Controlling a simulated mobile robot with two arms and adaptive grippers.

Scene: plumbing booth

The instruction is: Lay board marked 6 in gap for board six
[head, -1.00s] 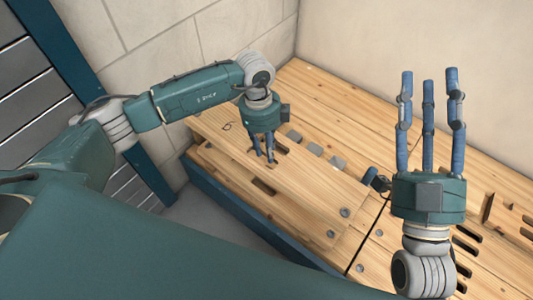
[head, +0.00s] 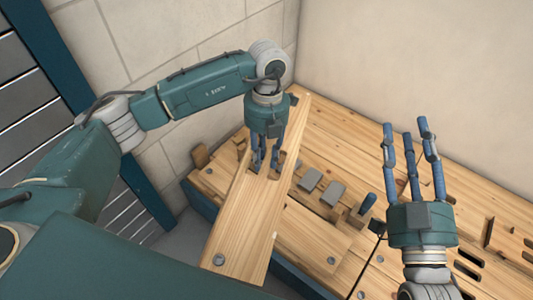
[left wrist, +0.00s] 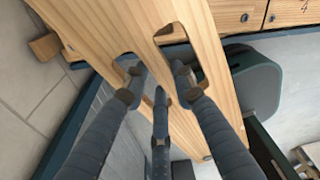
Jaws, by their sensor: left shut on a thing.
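My left gripper (head: 264,165) is shut on a long pale wooden board (head: 246,225) and holds it above the bench, its fingers at the slots near the board's middle. The board runs from the far right to the near left, and its near end reaches past the bench's front edge. It also fills the middle of the left wrist view (left wrist: 190,60). No number shows on it now. My right gripper (head: 407,140) is open and empty, fingers up, over the bench's right part. The gap for board six is not clearly identifiable; the held board covers part of the bench.
A board marked 4 (left wrist: 230,16) shows in the left wrist view. Walls stand behind; shutters are at the left.

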